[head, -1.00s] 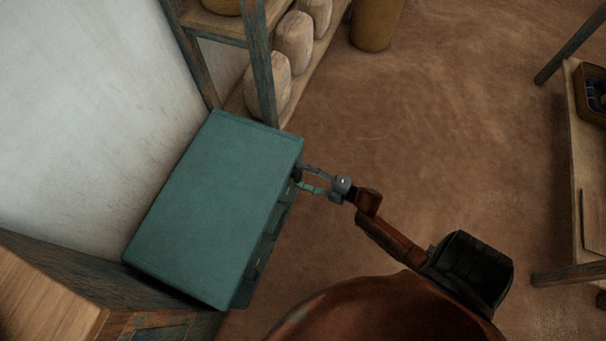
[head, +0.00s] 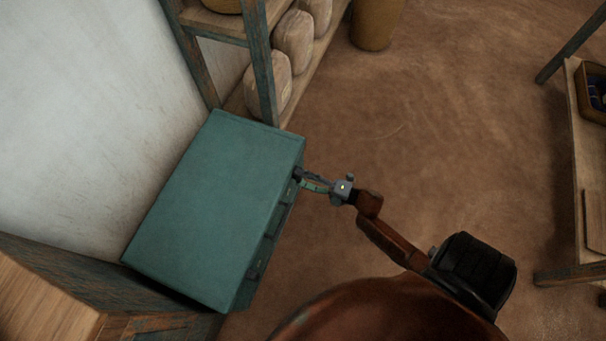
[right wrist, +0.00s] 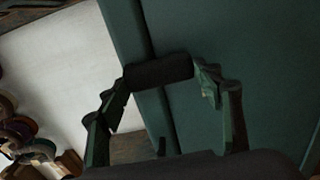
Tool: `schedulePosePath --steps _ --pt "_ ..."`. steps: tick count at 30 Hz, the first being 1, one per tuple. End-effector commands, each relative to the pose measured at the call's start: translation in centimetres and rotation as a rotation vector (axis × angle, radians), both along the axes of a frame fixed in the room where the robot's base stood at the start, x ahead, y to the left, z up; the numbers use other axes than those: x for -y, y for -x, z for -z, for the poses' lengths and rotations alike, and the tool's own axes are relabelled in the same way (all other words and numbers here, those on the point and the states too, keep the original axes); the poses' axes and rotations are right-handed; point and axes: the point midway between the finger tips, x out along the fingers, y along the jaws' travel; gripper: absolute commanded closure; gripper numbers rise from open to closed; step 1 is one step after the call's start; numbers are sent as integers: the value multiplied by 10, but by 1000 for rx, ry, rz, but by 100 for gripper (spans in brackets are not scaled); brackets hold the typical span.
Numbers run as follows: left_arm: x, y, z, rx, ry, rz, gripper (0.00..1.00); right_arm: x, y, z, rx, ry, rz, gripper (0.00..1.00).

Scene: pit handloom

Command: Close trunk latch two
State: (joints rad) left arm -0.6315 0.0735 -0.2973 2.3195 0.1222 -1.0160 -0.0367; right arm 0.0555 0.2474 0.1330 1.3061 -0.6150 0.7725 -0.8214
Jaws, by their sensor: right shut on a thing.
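The teal trunk (head: 215,200) stands against the white wall with its lid down. Dark latch parts show along its right side in the head view. My right gripper (head: 302,178) is at the trunk's right side, near its far corner. In the right wrist view my right gripper (right wrist: 160,80) is shut on a dark cylindrical latch piece (right wrist: 158,71), with one finger on each end. The trunk's teal face (right wrist: 240,40) and a dark seam lie behind it. Whether the latch is fastened cannot be told. My left gripper is not in view.
A shelf rack with a worn teal post (head: 262,65) and several pale bundles (head: 293,40) stands beyond the trunk. A wooden cabinet (head: 45,305) is at the lower left. A low table (head: 590,170) is at the right. The brown floor between is clear.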

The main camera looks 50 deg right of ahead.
Motion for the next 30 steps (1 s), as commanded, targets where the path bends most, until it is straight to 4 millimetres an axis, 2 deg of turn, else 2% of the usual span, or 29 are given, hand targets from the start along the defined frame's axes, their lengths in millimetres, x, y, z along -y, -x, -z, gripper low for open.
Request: schedulePosePath --steps 4,5,12,18,23,26,30 --pt "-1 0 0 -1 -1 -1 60 1 1 1 -2 5 1 64" --pt "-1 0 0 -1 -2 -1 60 1 1 1 -2 5 1 40" --pt "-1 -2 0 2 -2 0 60 0 0 1 -1 3 0 23" --pt "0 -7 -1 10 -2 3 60 0 0 0 -1 1 -1 22" --pt "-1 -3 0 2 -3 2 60 2 4 1 -1 2 0 22" --pt "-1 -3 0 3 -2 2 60 6 14 1 -2 2 1 22" --pt "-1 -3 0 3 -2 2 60 17 40 2 -5 3 1 22"
